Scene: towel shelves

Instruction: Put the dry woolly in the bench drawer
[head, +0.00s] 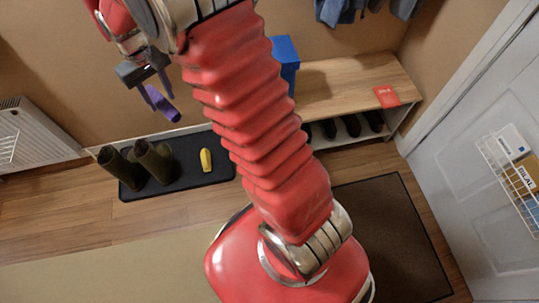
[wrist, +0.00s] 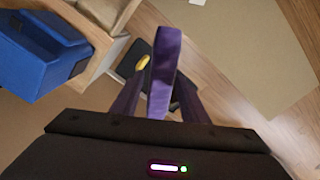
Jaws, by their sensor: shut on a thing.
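A purple woolly strip (head: 165,106) hangs from my gripper (head: 153,90) at the upper left in the head view, above the dark mat. In the wrist view the purple woolly (wrist: 164,65) stands between the two fingers of my gripper (wrist: 158,105), which is shut on it. The wooden bench (head: 345,82) stands against the back wall, to the right of my gripper. A blue box (head: 286,54) is at its left end, partly hidden by my arm. In the wrist view the blue box (wrist: 40,50) is at upper left. I cannot tell whether it is the bench drawer.
Olive boots (head: 155,160) and a yellow object (head: 206,160) stand on a black mat (head: 180,187). Dark shoes (head: 352,125) sit under the bench, and a red card (head: 386,97) lies on top. A radiator (head: 35,135) is at left, a door (head: 475,150) at right.

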